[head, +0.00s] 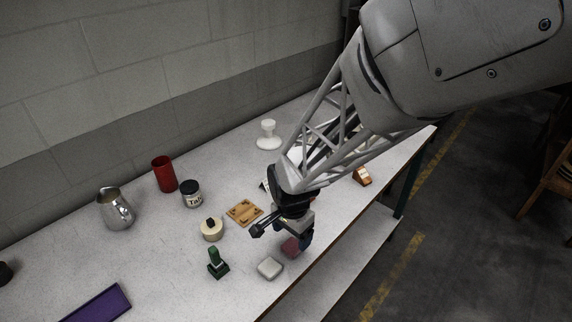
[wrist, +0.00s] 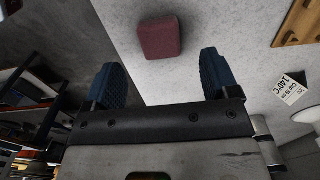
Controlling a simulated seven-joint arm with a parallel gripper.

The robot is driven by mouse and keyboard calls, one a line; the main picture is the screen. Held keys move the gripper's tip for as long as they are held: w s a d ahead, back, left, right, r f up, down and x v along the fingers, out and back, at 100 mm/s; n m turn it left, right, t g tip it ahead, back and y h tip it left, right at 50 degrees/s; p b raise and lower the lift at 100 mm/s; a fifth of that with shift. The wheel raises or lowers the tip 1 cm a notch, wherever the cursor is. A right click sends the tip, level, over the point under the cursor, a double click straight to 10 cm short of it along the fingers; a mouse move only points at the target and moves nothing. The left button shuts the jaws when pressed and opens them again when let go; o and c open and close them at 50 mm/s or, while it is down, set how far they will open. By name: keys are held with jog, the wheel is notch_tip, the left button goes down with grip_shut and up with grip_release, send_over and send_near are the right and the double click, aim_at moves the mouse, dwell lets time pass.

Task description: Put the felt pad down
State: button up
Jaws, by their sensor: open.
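A maroon pad with rounded edges (head: 291,248) lies on the table near its front edge. In the wrist view the maroon pad (wrist: 160,38) lies flat on the pale top, just beyond and between my fingertips, with no finger touching it that I can see. A light grey rounded block (head: 270,268) lies beside it, to the left and nearer in the head view. I cannot tell from the pictures which of the two is felt. My gripper (head: 282,236) is open and empty above the maroon pad; its blue fingers (wrist: 163,78) are spread wide.
Left of my gripper stand a wooden board (head: 244,212), a cream round piece with a dark knob (head: 211,230) and a green stamp-like piece (head: 217,263). A tin (head: 191,194), red cup (head: 164,174) and steel jug (head: 115,208) stand farther back. The table edge is close.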

aim_at(292, 245)
jog(key=shift+f, duration=2.5)
jog(key=shift+c, duration=0.3)
jog(key=c, duration=1)
jog(key=shift+r, duration=0.2)
jog(key=shift+r, duration=0.6)
notch_tip(292, 245, up, 2)
jog(key=s+d, duration=0.2)
jog(key=s, duration=0.5)
jog(key=s+d+r, duration=0.1)
jog(key=s+d, duration=0.2)
jog(key=s, duration=0.5)
jog(key=shift+r, duration=0.2)
jog(key=shift+s, duration=0.1)
